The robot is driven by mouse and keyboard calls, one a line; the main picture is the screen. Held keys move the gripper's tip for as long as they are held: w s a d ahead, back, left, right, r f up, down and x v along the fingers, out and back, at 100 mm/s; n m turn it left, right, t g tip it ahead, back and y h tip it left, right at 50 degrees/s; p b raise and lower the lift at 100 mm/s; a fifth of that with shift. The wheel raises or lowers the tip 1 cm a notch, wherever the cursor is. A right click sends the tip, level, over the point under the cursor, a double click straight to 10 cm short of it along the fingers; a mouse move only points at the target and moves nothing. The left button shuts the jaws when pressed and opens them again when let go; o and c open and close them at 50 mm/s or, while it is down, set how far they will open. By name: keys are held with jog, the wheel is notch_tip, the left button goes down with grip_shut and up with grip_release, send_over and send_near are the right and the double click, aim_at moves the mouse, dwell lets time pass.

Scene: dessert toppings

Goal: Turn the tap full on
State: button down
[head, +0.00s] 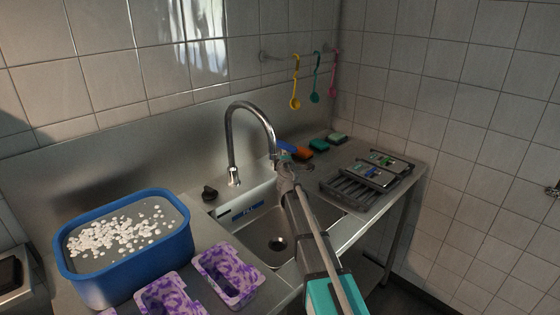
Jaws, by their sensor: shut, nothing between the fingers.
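The tap (231,137) is a tall chrome gooseneck rising from the back edge of the steel sink (262,240). Its spout curves over to the right and points down into the basin. My arm reaches up from the lower right across the sink. My gripper (281,157) is small in the picture, beside the spout's end and well to the right of the knob. It looks shut and empty. I see no water stream.
A blue tub (130,272) of liquid with white pieces stands left of the sink, with purple patterned moulds (229,274) in front. A dark rack (350,190) and sponges (319,145) sit to the right. Coloured spoons (295,88) hang from a wall rail.

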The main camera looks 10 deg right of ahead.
jog(key=shift+w+d, duration=0.55)
jog(key=shift+d, duration=0.15)
